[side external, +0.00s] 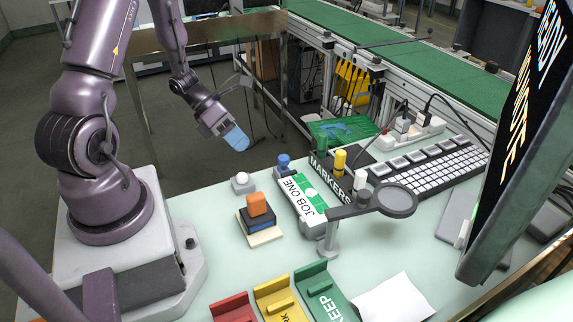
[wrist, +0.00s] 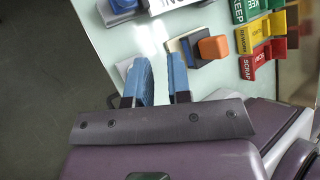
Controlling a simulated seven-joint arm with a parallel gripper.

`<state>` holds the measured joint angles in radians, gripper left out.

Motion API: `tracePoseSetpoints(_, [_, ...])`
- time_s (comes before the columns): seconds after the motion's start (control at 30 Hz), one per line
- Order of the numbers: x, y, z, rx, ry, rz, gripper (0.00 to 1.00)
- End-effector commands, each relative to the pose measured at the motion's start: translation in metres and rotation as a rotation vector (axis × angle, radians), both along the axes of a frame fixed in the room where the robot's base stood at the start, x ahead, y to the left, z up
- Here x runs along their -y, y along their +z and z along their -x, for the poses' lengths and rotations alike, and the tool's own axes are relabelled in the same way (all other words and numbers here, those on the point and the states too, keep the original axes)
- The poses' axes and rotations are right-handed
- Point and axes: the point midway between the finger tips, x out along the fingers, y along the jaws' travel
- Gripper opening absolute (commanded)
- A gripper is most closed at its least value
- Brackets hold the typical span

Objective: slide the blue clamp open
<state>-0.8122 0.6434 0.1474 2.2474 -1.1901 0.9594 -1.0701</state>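A small blue piece (side external: 284,160) on a grey base, which appears to be the blue clamp, stands at the far left end of the white-and-green JOB ONE board (side external: 296,190). In the wrist view, a blue piece (wrist: 122,6) on a grey base shows at the top edge, partly cut off. My gripper (side external: 235,138) hangs in the air to the left of the blue piece, apart from it. In the wrist view, its two blue fingers (wrist: 161,72) stand apart with nothing between them.
An orange block (side external: 258,204) sits on a blue-and-tan stack. A white knob (side external: 241,180) stands near it. A round grey ring on a stand (side external: 385,200) reaches over the board's near side. Yellow (side external: 340,161) and green cylinders stand behind. Red, yellow and green trays (side external: 318,290) lie in front.

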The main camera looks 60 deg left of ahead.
Motion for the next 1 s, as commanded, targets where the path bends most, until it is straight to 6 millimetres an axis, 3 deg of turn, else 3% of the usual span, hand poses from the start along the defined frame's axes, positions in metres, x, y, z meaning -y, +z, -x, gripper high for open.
tracePoseSetpoints(0.03, [0.005, 0.001, -0.004, 0.002, -0.021, -0.001, 0.30])
tracePoseSetpoints(0.13, [0.023, 0.008, -0.019, 0.020, -0.111, -0.026, 0.53])
tracePoseSetpoints(0.17, [0.029, 0.011, -0.026, 0.029, -0.167, -0.046, 0.55])
tracePoseSetpoints(0.3, [0.063, 0.030, -0.052, 0.061, -0.603, -0.241, 0.55])
tracePoseSetpoints(0.4, [0.071, 0.045, -0.068, 0.077, -0.933, -0.438, 0.55])
tracePoseSetpoints(0.53, [0.062, 0.064, -0.087, 0.080, -1.226, -0.668, 0.55])
tracePoseSetpoints(0.7, [0.034, 0.077, -0.097, 0.045, -1.385, -0.842, 0.55])
tracePoseSetpoints(0.87, [0.026, 0.072, -0.097, 0.027, -1.424, -0.879, 0.55])
tracePoseSetpoints(1.0, [0.026, 0.053, -0.097, 0.026, -1.422, -0.874, 0.55])
